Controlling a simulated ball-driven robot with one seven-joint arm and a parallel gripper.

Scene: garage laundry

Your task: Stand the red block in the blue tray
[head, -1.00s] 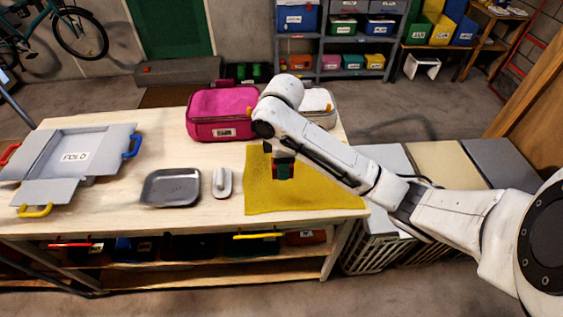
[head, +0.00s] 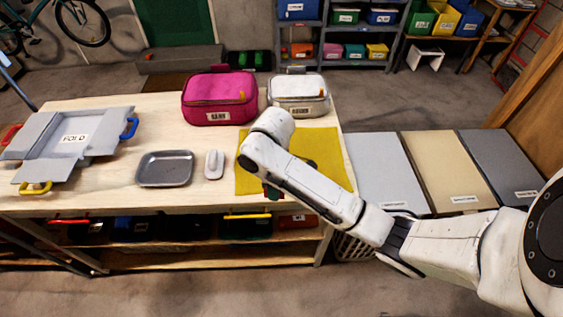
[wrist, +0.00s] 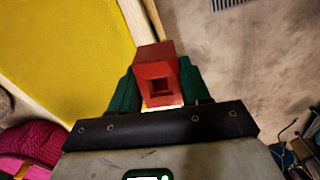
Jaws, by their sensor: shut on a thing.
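The red block (wrist: 157,62) is between the green fingers of my gripper (wrist: 158,84) in the wrist view, with a square hole in its facing side. My gripper is shut on it. In the head view my gripper (head: 272,191) is near the front edge of the yellow mat (head: 247,178), and my arm mostly hides the block. The wrist view shows the block over the table's edge, with floor beyond. No blue tray is plain to see; the tray on the table (head: 165,169) looks grey and empty, left of the mat.
A white-grey handled thing (head: 213,164) lies between tray and mat. A pink case (head: 219,98) and a white case (head: 298,95) stand behind. A grey folding board (head: 72,143) is at left. A dark thing (head: 310,163) lies on the mat, partly hidden. Bins sit below.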

